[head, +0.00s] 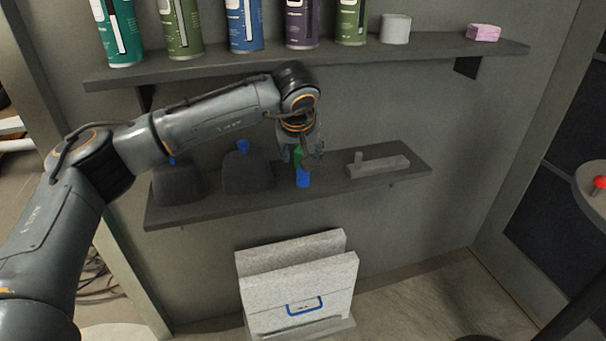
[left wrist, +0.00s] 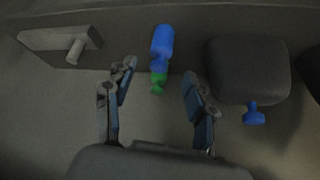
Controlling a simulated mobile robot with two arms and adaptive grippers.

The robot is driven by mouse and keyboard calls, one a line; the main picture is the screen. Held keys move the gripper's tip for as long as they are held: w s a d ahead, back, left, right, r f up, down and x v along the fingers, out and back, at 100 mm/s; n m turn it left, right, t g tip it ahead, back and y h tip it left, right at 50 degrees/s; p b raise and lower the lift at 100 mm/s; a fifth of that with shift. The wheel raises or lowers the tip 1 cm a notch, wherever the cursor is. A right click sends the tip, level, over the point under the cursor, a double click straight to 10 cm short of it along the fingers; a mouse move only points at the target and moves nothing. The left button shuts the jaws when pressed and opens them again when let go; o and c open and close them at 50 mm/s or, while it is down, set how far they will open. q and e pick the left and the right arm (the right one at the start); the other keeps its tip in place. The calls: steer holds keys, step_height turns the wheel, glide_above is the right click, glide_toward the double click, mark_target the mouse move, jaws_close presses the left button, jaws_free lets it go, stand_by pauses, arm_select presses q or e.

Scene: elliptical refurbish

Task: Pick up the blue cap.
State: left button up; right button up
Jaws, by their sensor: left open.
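A small blue, bottle-shaped piece (head: 302,179) with a green part (head: 298,154) stands on the lower shelf (head: 330,187). In the left wrist view the blue piece (left wrist: 162,42) and its green end (left wrist: 158,82) show between and beyond my fingertips. My left gripper (head: 303,162) is open above it, one finger on each side, with no visible contact. Two dark rounded blocks stand to its left, each with a blue knob-like top (head: 243,146) (head: 171,160). One knob also shows in the left wrist view (left wrist: 254,114). Which blue part is the cap is unclear. My right gripper is out of view.
The dark blocks (head: 247,174) (head: 178,186) stand close on the left. A grey piece with a peg (head: 378,167) lies to the right. The upper shelf (head: 340,56) holds several cans, a white cylinder (head: 395,29) and a pink block (head: 483,33). A pale box (head: 298,285) stands below.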

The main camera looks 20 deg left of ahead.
mark_target(303, 172)
arm_select(q)
steer(key=b+x, duration=0.1)
steer(key=x, duration=0.5)
steer(key=shift+s, duration=0.1)
steer(key=c, duration=0.8)
